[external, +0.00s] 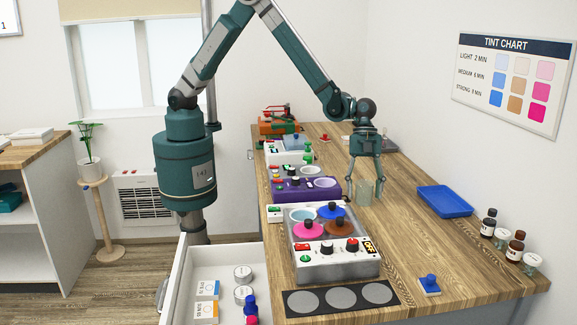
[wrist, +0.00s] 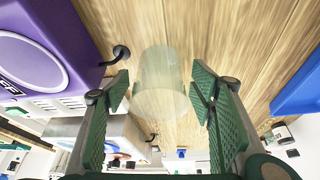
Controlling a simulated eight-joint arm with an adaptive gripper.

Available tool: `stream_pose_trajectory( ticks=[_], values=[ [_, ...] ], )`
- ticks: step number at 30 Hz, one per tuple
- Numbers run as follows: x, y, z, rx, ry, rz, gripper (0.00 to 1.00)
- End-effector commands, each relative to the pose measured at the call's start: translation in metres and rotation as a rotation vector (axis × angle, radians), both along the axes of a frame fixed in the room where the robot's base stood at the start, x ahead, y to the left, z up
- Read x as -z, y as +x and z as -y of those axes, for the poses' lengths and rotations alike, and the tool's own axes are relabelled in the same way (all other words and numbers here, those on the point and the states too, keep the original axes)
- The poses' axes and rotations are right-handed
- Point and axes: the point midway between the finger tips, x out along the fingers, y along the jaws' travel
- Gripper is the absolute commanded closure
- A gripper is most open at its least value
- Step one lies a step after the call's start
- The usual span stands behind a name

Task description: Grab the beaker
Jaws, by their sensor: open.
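A clear, greenish beaker (external: 364,192) stands upright on the wooden counter (external: 420,255), right of the purple device. My gripper (external: 364,182) points down over it with its fingers apart. In the wrist view the beaker (wrist: 162,85) appears between and just beyond the two open fingertips (wrist: 160,92) of my gripper. Gaps show on both sides of the beaker, and I see no contact.
The purple device (external: 305,187) with a knob stands close left of the beaker. A blue tray (external: 444,201) lies to the right, with brown bottles (external: 515,246) beyond. A metal device with coloured lids (external: 335,262) stands in front. Bare counter lies between beaker and tray.

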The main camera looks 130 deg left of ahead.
Motion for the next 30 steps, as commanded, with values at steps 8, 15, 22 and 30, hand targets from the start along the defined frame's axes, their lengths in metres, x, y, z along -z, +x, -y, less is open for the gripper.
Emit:
stream_pose_trajectory(
  ticks=[8,15,22,30],
  values=[
    [-0.0001,0.0001,0.0,0.0,0.0,0.0,0.45],
    [-0.0002,0.0001,0.0,0.0,0.0,0.0,0.51],
    [-0.0002,0.0001,0.0,0.0,0.0,0.0,0.73],
    [-0.0004,0.0001,0.0,0.0,0.0,0.0,0.73]
  ],
)
